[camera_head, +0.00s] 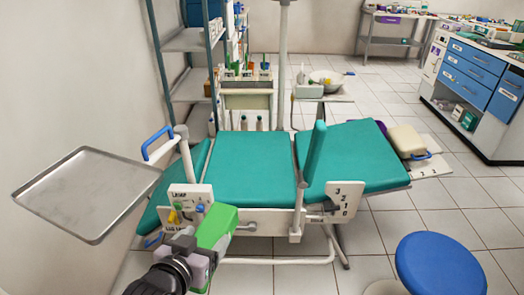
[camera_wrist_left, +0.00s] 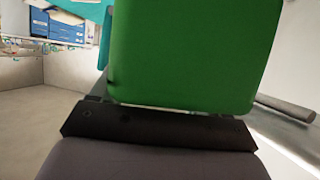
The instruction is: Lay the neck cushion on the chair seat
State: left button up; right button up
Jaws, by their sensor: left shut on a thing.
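My left gripper (camera_head: 207,246) is shut on a green, smooth, block-like piece (camera_head: 218,224), which I take to be the neck cushion. The green piece also fills the upper middle of the left wrist view (camera_wrist_left: 190,50), and the fingertips are hidden there. In the head view it is in front of the near side of the dental chair, left of the middle. The flat teal chair seat (camera_head: 250,160) lies beyond it, bare on top. My right gripper is not in view.
A metal tray (camera_head: 85,190) juts out at the left. A control box (camera_head: 185,195) and a blue handle (camera_head: 157,142) stand near the held piece. An upright teal armrest (camera_head: 315,150) borders the seat on the right. A blue stool (camera_head: 440,265) stands at the lower right.

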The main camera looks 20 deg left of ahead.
aim_at(257, 163)
jog(key=i, duration=0.65)
jog(key=i+j, duration=0.15)
jog(key=i, duration=0.55)
